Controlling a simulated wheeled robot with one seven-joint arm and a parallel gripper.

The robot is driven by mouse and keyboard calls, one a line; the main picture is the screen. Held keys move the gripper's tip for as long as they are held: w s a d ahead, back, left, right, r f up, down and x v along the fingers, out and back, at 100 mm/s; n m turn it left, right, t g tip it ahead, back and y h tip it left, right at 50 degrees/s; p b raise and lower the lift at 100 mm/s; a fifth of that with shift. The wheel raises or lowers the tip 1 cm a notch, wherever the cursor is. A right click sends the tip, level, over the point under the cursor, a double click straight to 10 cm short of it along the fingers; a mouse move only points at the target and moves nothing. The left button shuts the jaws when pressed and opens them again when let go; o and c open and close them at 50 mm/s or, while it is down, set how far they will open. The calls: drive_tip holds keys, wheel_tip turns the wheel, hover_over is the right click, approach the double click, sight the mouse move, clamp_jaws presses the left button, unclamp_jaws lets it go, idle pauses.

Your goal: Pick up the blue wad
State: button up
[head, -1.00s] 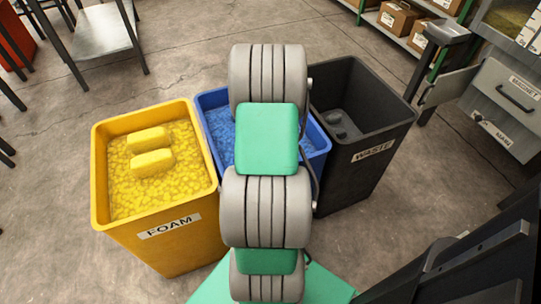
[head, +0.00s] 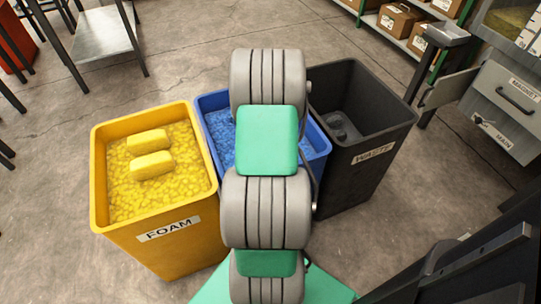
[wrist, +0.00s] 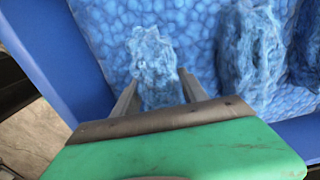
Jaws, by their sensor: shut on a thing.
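A fluffy blue wad (wrist: 153,60) shows in the wrist view between the two fingers of my gripper (wrist: 158,85), which is shut on it. The wad is over or in the blue bin (head: 318,149), whose filling of blue pieces lies around it in the picture. In the head view my green and grey arm hides the gripper, the wad and much of the bin. Two more blue wads, one in the middle right (wrist: 250,50) and one at the right edge (wrist: 308,45), lie on the blue filling.
The yellow bin marked FOAM (head: 165,235) stands left of the blue bin, with two yellow blocks on its filling. The black bin marked WASTE (head: 370,165) stands on the right with dark lumps inside. A grey cabinet (head: 505,100) is at the far right.

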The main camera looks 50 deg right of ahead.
drive_tip(key=shift+c, duration=0.8)
